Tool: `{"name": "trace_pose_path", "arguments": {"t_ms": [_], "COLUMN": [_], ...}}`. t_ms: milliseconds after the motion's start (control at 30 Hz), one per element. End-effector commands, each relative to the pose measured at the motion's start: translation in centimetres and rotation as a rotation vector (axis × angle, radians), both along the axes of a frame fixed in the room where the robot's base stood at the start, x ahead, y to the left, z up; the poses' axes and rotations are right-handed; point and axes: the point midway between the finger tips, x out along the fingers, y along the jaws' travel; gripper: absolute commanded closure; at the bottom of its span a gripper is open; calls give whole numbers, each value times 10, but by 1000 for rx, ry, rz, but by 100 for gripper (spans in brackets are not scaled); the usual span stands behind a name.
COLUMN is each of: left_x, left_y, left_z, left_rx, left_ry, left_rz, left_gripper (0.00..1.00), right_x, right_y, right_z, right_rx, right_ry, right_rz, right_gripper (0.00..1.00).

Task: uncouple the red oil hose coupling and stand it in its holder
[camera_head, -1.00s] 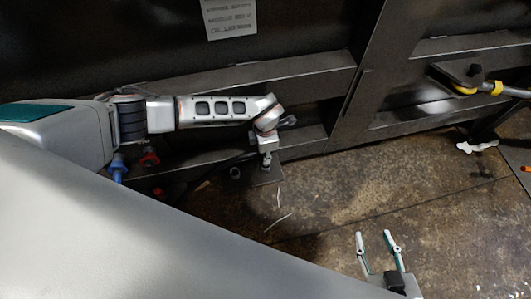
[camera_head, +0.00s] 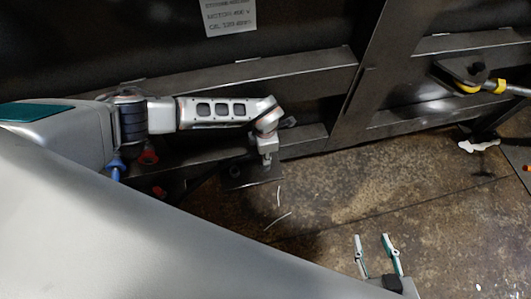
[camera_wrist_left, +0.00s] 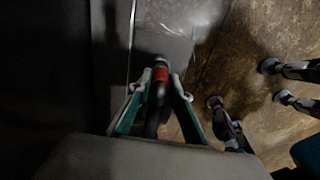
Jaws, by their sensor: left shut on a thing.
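In the left wrist view, the red oil hose coupling (camera_wrist_left: 161,76) is between the fingertips of my left gripper (camera_wrist_left: 161,84), which is shut on it. A dark hose (camera_wrist_left: 152,122) runs from it toward the camera between the fingers. In the head view my left gripper (camera_head: 265,160) is small and dark beside the lower frame beam, and the coupling cannot be made out there. A small dark round fitting (camera_head: 235,172) is just left of it; I cannot tell whether it is the holder. My right gripper (camera_head: 372,242) is open and empty over the floor.
Red fittings (camera_head: 149,157) and a blue fitting (camera_head: 117,168) show under my left arm. Steel frame beams (camera_head: 300,72) run behind it. The floor (camera_head: 330,190) between my grippers is mostly clear.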

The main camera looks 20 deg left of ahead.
Motion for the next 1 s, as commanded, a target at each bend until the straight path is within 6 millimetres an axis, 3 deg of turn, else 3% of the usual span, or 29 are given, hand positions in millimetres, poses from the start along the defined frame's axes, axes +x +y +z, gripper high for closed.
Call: {"name": "trace_pose_path", "arguments": {"t_ms": [1000], "left_x": [0], "left_y": [0], "left_z": [-18], "left_rx": [0], "left_ry": [0], "left_rz": [0], "left_gripper": [100], "right_x": [-7], "right_y": [0], "right_z": [-12], "right_rx": [0], "right_ry": [23], "right_rz": [0], "right_gripper": [60]}}
